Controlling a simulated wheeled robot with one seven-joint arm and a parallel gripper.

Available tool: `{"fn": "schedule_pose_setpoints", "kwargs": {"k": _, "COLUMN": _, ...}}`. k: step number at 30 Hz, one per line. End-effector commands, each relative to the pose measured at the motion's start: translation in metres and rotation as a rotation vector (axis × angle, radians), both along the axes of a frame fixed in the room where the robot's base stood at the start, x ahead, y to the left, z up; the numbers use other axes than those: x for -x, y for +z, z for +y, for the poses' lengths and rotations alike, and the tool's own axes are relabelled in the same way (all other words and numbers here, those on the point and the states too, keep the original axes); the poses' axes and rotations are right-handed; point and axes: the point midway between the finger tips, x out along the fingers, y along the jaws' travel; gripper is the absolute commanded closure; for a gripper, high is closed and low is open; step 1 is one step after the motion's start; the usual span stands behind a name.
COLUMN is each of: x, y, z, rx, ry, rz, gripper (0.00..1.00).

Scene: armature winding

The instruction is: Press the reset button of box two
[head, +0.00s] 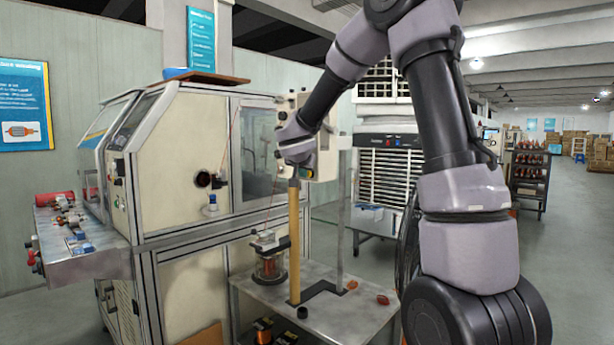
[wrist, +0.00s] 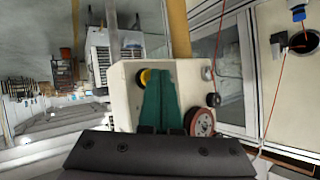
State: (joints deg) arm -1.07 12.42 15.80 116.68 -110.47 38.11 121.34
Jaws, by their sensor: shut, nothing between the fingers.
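A cream box (wrist: 125,90) fills the middle of the wrist view. It carries a yellow round part (wrist: 146,76), partly covered by a finger, a small black knob (wrist: 213,99) and a reddish wheel (wrist: 201,122). No number or label is readable, so I cannot tell whether it is box two or which part is the reset button. My gripper (wrist: 162,74) is shut and empty, its green fingers in front of the box beside the yellow part; contact cannot be told. In the head view the cream box (head: 327,163) stands above a small metal table, partly hidden by my arm.
A large cream winding machine (head: 180,160) stands left of the box. The metal table (head: 340,318) below holds a yellow post (head: 294,245) and a copper wire spool (head: 269,268). A white slatted unit (head: 385,175) stands behind. Open floor lies at the right.

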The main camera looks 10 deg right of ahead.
Motion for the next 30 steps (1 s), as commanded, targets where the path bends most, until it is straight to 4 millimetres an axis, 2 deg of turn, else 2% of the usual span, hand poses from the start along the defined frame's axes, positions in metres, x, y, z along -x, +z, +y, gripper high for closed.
{"fn": "schedule_pose_setpoints", "kwargs": {"k": 15, "x": -0.001, "y": 0.0, "z": -0.003, "rx": 0.0, "ry": -0.002, "rz": -0.001, "gripper": 1.0}}
{"fn": "schedule_pose_setpoints", "kwargs": {"k": 30, "x": 0.008, "y": 0.001, "z": 0.012, "rx": 0.0, "ry": -0.001, "rz": -0.001, "gripper": 1.0}}
